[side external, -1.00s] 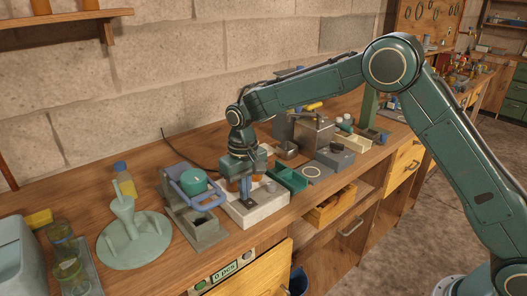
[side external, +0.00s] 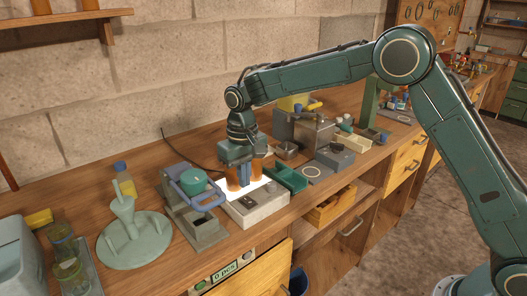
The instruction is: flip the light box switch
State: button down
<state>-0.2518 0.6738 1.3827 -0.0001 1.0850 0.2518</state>
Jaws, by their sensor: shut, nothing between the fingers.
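The light box (side external: 258,212) is a pale grey block on the bench, and its top panel (side external: 232,196) glows bright white. A small dark switch (side external: 248,201) sits on the front part of its top; which way it is tipped is too small to tell. My gripper (side external: 245,184) points down just above the box with its blue fingers shut and empty, apart from the switch. It hides part of the glowing panel. Amber-brown shapes show beside the fingers; I cannot tell exactly how they stand.
A grey stand with a teal round part and blue handle (side external: 207,197) is close on the left. A green divided tray (side external: 287,179) is close on the right. A pale green funnel stand (side external: 134,237) is farther left. Bare bench lies along the wall behind.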

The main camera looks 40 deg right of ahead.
aim_at(247, 199)
jog(key=shift+r, duration=1.45)
jog(key=s+d+r+t, duration=0.1)
jog(key=s+d+r, duration=0.4)
jog(key=s+r, duration=0.25)
jog(key=s+d+r+t, duration=0.2)
jog(key=s+d+r, duration=0.3)
jog(key=s, duration=0.4)
jog(key=s+d+f+t, duration=0.1)
jog(key=s, duration=0.8)
jog(key=s+d+t, duration=0.1)
jog(key=s+d, duration=0.1)
jog(key=s, duration=0.7)
jog(key=shift+d+f+t, duration=0.25)
jog(key=shift+f+t, duration=0.05)
jog(key=shift+f, duration=0.1)
jog(key=c, duration=2.1)
grip_release()
